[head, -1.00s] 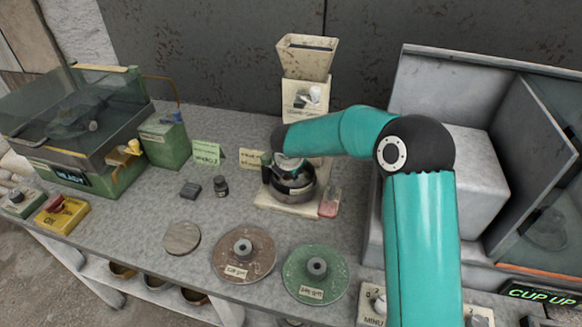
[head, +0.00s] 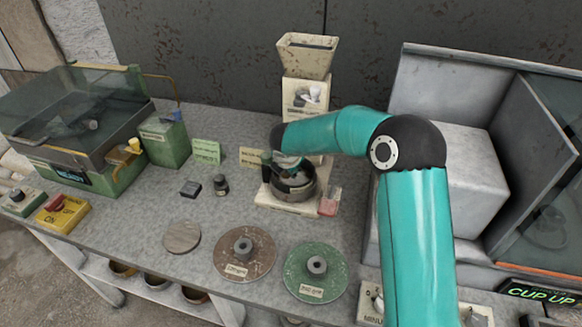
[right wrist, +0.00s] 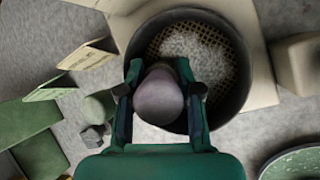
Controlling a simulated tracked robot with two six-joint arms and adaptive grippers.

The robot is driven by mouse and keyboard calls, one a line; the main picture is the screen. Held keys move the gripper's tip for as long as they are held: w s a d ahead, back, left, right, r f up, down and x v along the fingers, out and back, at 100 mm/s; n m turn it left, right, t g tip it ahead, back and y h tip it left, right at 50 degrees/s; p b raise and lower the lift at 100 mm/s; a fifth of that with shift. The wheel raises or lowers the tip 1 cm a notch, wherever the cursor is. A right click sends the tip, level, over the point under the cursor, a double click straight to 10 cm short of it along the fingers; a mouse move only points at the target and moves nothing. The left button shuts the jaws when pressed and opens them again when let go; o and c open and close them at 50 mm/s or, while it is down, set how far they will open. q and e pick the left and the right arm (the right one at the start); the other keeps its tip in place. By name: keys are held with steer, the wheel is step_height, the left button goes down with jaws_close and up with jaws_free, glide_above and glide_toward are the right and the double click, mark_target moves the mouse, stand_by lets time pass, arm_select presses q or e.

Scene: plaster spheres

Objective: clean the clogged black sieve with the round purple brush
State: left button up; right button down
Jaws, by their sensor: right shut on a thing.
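The black sieve (head: 309,190) sits on the cream base of the hopper machine in the head view. In the right wrist view the sieve (right wrist: 243,88) is a round dark pan with a brownish mesh, and pale powder (right wrist: 197,48) covers much of the mesh. My right gripper (right wrist: 158,75) is shut on a rounded dull purple-grey thing, which looks like the round purple brush (right wrist: 158,97). It is over the near side of the sieve. The brush's working end is hidden, so I cannot tell whether it touches the mesh. My left gripper is not in view.
The cream hopper machine (head: 306,62) stands behind the sieve. A small pinkish block (head: 330,203) is at its right. A brown disc (head: 262,262) and a green disc (head: 296,286) lie in front. A grey open cabinet (head: 470,190) stands at right.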

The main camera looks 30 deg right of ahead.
steer(key=shift+w, duration=0.45)
steer(key=shift+d+f, duration=0.1)
steer(key=shift+s, duration=0.1)
